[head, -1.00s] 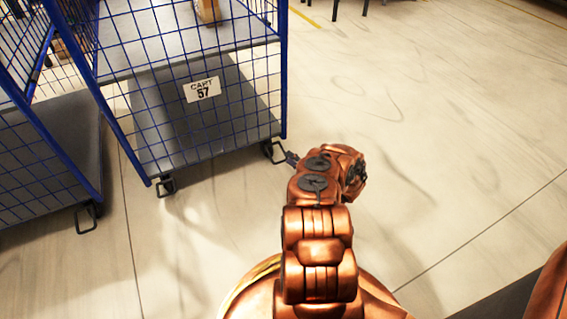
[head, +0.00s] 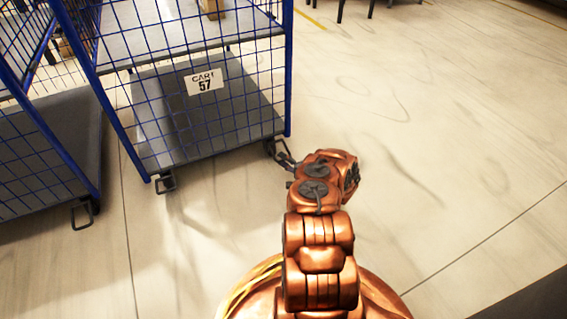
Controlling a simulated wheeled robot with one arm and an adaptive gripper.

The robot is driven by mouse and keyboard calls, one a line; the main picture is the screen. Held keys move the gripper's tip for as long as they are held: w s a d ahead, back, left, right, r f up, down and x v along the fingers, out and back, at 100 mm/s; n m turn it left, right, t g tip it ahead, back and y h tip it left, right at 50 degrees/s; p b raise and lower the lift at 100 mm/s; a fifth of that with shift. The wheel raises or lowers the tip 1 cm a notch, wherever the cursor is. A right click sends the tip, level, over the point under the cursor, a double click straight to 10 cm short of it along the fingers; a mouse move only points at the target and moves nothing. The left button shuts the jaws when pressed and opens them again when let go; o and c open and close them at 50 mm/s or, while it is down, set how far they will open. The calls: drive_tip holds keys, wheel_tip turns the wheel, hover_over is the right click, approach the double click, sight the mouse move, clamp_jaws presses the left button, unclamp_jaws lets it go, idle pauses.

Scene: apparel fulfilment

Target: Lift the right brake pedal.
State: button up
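A blue wire-mesh cart with a "CART 57" label (head: 204,82) stands ahead on the left. Its right brake pedal (head: 272,149) is a dark loop low at the cart's front right corner. Its left brake pedal (head: 165,184) is a similar loop at the front left corner. My gripper (head: 285,157), small and dark, is at the end of my copper arm, right at the right pedal. It overlaps the pedal in the picture; I cannot tell whether they touch. The arm partly hides the gripper, and its fingers are too small to read.
A second blue cart (head: 45,140) stands close on the left, with its own pedal (head: 82,215) near the floor. A cardboard box (head: 212,8) sits on the labelled cart's upper shelf. The pale floor (head: 450,120) to the right is clear.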

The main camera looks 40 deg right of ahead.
drive_tip(key=shift+w, duration=0.1)
drive_tip(key=shift+c, duration=0.4)
clamp_jaws()
